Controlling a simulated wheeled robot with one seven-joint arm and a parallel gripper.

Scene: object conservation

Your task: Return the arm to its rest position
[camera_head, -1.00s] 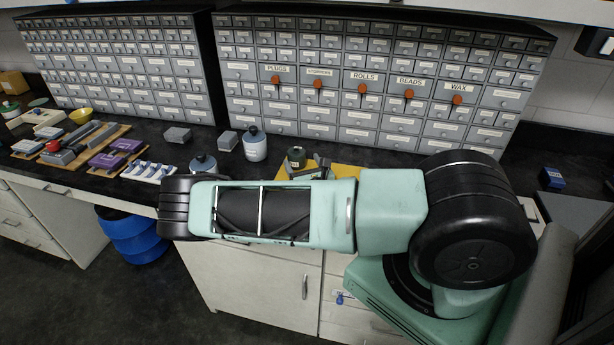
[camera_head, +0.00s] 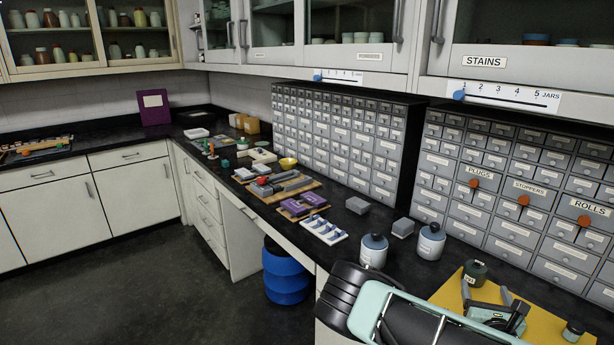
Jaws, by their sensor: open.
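My arm (camera_head: 400,315) is pale green and black and crosses the lower right of the head view, in front of the counter. My gripper (camera_head: 513,301) shows beyond the arm, over a yellow mat (camera_head: 449,292). Its two dark fingers are apart, and I see nothing between them. A dark green jar (camera_head: 475,273) stands on the mat just left of the gripper. A small dark jar (camera_head: 572,331) is to its right. The arm hides the links that lead to the gripper.
Two blue-grey lidded jars, one (camera_head: 374,250) and another (camera_head: 431,241), stand on the black counter near the arm. A white rack (camera_head: 324,231) and purple blocks (camera_head: 303,202) lie farther left. Grey drawer cabinets (camera_head: 345,140) line the back. A blue bin (camera_head: 286,272) is below.

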